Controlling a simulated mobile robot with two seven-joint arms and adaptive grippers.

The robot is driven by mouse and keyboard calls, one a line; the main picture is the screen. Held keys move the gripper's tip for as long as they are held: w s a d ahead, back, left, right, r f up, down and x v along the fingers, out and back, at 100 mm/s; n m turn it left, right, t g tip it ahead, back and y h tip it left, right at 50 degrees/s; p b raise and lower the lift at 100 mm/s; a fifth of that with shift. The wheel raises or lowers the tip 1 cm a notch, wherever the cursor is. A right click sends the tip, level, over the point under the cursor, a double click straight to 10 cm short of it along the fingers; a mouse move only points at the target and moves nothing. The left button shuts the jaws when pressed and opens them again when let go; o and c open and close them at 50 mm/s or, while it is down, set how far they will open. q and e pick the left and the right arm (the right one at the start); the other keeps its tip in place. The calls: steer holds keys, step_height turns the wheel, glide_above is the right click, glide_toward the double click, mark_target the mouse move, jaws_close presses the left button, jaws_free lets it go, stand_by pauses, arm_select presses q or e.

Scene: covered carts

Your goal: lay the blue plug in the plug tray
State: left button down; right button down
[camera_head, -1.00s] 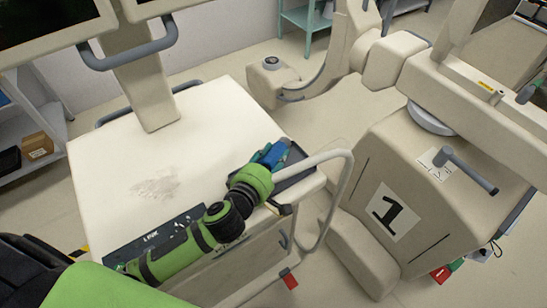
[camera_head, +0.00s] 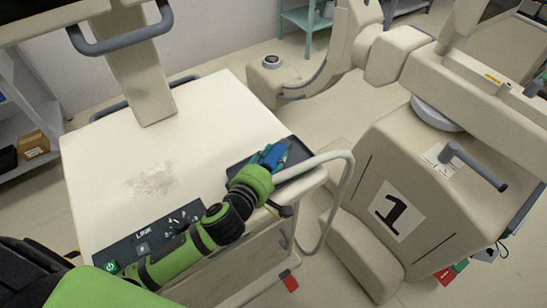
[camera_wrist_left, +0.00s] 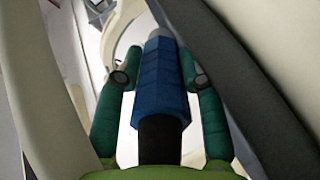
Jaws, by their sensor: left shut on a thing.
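The blue plug (camera_head: 274,153) is held by my left gripper (camera_head: 266,160) over the dark plug tray (camera_head: 299,149) at the right corner of the white cart top. In the left wrist view the plug (camera_wrist_left: 160,90) is a long blue body with a grey tip and a black lower part. It lies between the two green fingers, which are shut on it. I cannot tell whether the plug touches the tray floor; the gripper and wrist hide part of the tray. My right gripper is not in view.
A pale curved handrail (camera_head: 318,160) runs close beside the tray's right side. A control panel (camera_head: 157,232) lies on the cart's front edge. The worn middle of the cart top (camera_head: 205,130) is clear. A large beige machine marked 1 (camera_head: 430,190) stands to the right.

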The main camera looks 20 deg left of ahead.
arm_select(q)
steer(key=shift+f, duration=0.35)
steer(key=c, duration=0.8)
jaws_free()
steer(key=shift+o, duration=0.6)
steer(key=shift+s+f, duration=0.1)
steer(key=shift+f, duration=0.25)
steer(key=shift+s, duration=0.25)
steer(key=v, duration=0.6)
steer(key=shift+s+a+r, duration=0.1)
steer(key=shift+s+r, duration=0.5)
steer(key=shift+s, duration=0.3)
steer(key=shift+w, duration=0.1)
